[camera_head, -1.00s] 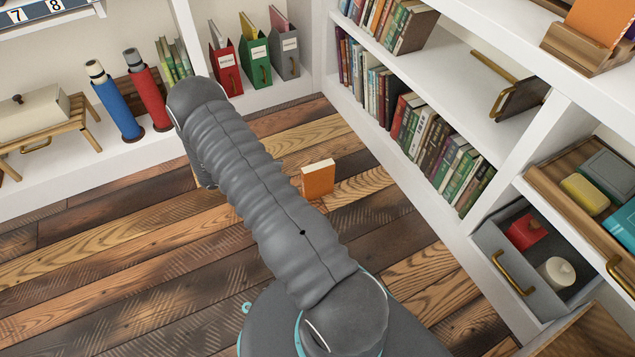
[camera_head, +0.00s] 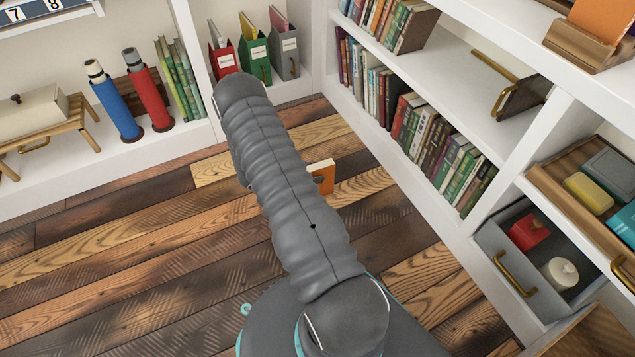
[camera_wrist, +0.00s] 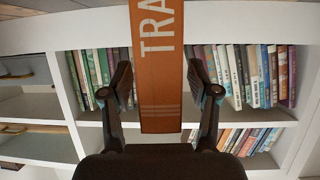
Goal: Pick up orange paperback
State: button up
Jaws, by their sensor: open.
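The orange paperback (camera_head: 327,179) stands upright on the plank floor in the head view, its left part hidden behind my arm. In the wrist view its orange cover (camera_wrist: 158,95) with large white letters "TRA" hangs down from the top edge of the picture. My gripper (camera_wrist: 160,80) is open, with one dark finger on each side of the book. The book lies in line between the fingers, and no grip on it shows. In the head view my gripper is hidden behind my arm.
White shelves with rows of books (camera_head: 440,150) stand on the right. An open grey drawer (camera_head: 490,240) holds a red thing and a white jar. Red, green and grey file boxes (camera_head: 285,55) stand at the back. The floor around the book is clear.

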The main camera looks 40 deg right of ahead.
jog(key=shift+x, duration=0.95)
grip_shut()
